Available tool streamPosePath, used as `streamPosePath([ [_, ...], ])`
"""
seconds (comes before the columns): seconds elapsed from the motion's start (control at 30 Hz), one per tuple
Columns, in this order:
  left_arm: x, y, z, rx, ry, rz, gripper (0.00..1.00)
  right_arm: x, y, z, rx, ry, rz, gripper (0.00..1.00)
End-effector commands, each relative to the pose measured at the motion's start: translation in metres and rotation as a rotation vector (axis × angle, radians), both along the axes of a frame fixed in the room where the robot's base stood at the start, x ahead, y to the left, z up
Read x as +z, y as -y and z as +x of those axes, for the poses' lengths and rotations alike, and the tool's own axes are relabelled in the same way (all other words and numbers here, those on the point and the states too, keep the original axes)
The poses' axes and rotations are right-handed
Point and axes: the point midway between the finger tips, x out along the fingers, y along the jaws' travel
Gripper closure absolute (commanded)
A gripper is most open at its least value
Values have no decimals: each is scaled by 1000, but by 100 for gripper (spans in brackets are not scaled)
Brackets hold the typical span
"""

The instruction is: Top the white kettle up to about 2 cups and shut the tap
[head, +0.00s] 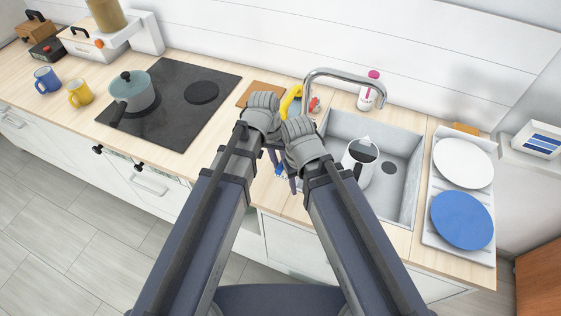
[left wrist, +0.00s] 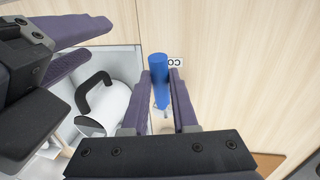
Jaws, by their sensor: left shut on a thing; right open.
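The white kettle (head: 355,178) stands in the sink under the tap, partly behind my right arm; its top looks dark. In the left wrist view the kettle (left wrist: 112,108) shows its black handle. The chrome tap (head: 345,75) arches over the sink; I see no clear water stream. My left gripper (head: 276,160) is shut on a blue lever (left wrist: 158,75) beside a partly hidden label reading "CO". My right gripper (head: 294,182) is open and empty close beside it; its fingers also show in the left wrist view. The water level cannot be read.
The grey sink (head: 408,190) has a drain right of the kettle. A rack (head: 432,220) with a white and a blue plate stands to the right. A soap bottle (head: 366,99) and a yellow item (head: 289,101) are behind. The black hob (head: 185,120) with a pot (head: 136,95) lies left.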

Motion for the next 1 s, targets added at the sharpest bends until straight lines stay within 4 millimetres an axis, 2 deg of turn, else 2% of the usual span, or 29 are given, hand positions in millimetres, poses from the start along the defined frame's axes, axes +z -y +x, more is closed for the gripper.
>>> streamPosePath([
  [0.17,0,-1,1,-8,0,0,100,0,0,0,0,0,0,50],
  [0.5,0,-11,8,-236,-1,0,100,0,0,0,0,0,0,50],
  [0.87,0,-12,8,-258,-1,0,100,0,0,0,0,0,0,50],
  [0.9,0,-12,8,-258,-1,0,69,0,0,0,0,0,0,50],
  [1.0,0,-12,8,-258,0,0,58,0,0,0,0,0,0,50],
])
